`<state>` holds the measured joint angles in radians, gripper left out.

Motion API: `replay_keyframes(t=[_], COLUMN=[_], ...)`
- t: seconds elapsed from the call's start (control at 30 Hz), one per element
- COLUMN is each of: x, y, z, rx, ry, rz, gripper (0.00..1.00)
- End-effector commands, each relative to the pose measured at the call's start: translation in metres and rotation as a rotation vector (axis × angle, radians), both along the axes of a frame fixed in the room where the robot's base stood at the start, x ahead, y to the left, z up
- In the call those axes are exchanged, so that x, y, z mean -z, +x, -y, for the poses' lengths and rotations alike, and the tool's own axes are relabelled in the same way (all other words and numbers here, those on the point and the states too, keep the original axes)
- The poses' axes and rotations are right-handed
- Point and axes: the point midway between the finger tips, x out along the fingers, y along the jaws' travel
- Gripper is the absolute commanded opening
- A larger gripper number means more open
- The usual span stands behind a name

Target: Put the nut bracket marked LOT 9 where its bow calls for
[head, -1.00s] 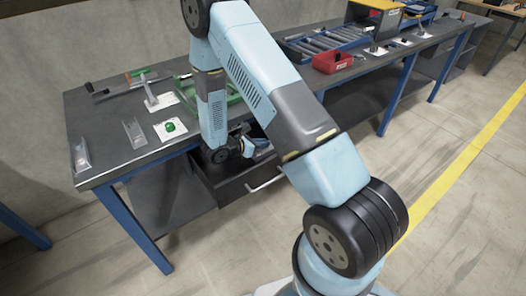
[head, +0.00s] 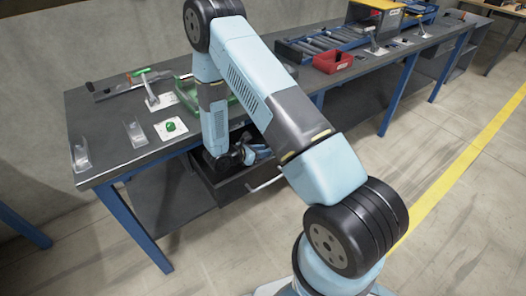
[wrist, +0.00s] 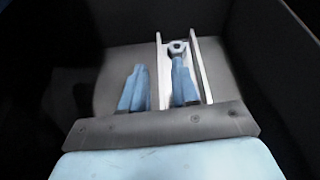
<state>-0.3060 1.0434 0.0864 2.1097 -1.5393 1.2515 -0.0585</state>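My gripper (wrist: 160,92) is down in the open dark drawer (head: 240,183) under the bench, seen from above in the head view. In the wrist view its two blue fingers stand apart, so it looks open. A pale thing with two upright walls (wrist: 201,70) lies ahead on the drawer floor, and a ring like a nut (wrist: 178,48) shows between its walls. This may be the nut bracket. The left wall shows between my fingers; I cannot tell whether they touch it. No LOT mark or bow is readable.
On the bench stand two clear holders (head: 81,156) (head: 136,133), a white card with a green piece (head: 171,128), a green bin (head: 187,93) and a red bin (head: 332,62). The drawer walls stand close around my gripper. Floor in front is clear.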

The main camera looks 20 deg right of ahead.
Motion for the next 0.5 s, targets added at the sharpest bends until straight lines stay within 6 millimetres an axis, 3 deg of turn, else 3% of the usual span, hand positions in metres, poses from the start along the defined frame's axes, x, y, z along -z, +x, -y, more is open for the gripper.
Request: replay_keyframes(t=[0.3,0.5], x=[-0.001,-0.009], y=[0.000,-0.005], z=[0.000,-0.019], rx=[0.000,-0.003], ry=[0.000,0.001], rz=[0.000,0.001], gripper=[0.34,0.34])
